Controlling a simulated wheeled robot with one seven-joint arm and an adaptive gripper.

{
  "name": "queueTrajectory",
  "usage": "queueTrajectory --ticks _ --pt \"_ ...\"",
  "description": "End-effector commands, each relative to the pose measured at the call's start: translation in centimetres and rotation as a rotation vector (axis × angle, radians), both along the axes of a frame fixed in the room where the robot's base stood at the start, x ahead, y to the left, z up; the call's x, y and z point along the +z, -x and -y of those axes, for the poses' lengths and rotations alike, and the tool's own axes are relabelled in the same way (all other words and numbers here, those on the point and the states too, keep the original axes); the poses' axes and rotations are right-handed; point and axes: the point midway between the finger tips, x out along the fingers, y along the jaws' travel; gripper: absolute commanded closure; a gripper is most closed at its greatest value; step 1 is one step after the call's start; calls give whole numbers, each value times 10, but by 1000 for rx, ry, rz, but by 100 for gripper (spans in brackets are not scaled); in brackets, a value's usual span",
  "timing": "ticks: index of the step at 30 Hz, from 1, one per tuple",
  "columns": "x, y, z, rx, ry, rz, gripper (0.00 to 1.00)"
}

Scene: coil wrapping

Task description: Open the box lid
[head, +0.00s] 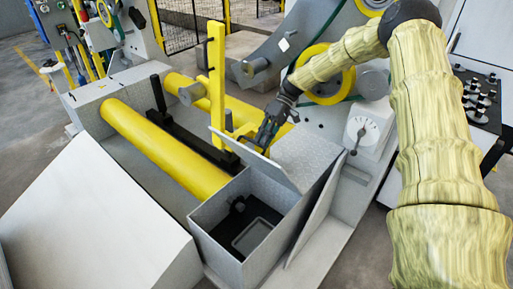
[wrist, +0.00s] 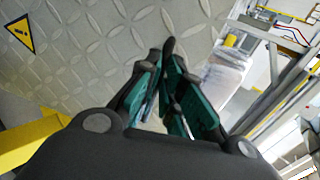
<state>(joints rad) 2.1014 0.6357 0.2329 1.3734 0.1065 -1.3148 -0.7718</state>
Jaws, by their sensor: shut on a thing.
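The grey metal box (head: 214,237) stands at the lower middle of the head view. Its top is open, showing a dark inside with a grey-rimmed tray (head: 252,235). The box lid (head: 304,157) is raised and tilted at the back of the box. In the wrist view the lid's patterned plate (wrist: 95,60) fills the upper left, with a yellow warning triangle. My gripper (head: 267,133) is at the lid's raised part, behind its upper edge in the head view. In the wrist view its teal-padded fingers (wrist: 172,85) are close together. The exact gripped part is hidden.
A yellow post (head: 217,85) stands close to the left of my gripper. Yellow rollers (head: 165,148) lie left of the box. A grey machine with a yellow ring (head: 325,92) is behind, and a white dial scale (head: 366,133) is right of the lid.

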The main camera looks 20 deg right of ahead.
Motion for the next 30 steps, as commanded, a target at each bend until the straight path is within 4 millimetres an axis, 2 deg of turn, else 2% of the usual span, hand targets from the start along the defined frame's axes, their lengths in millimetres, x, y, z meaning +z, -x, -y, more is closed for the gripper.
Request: queueTrajectory --ticks 1,4,17,18,21,30 --pt "-9 0 10 -5 12 -1 100" --pt "-8 -2 15 -5 15 -1 100" --pt "-10 -2 18 -5 15 -4 100" --pt "-10 -2 18 -5 15 -4 88" --pt "-10 -1 18 -4 15 -5 70" --pt "-5 -4 13 0 9 -3 68"
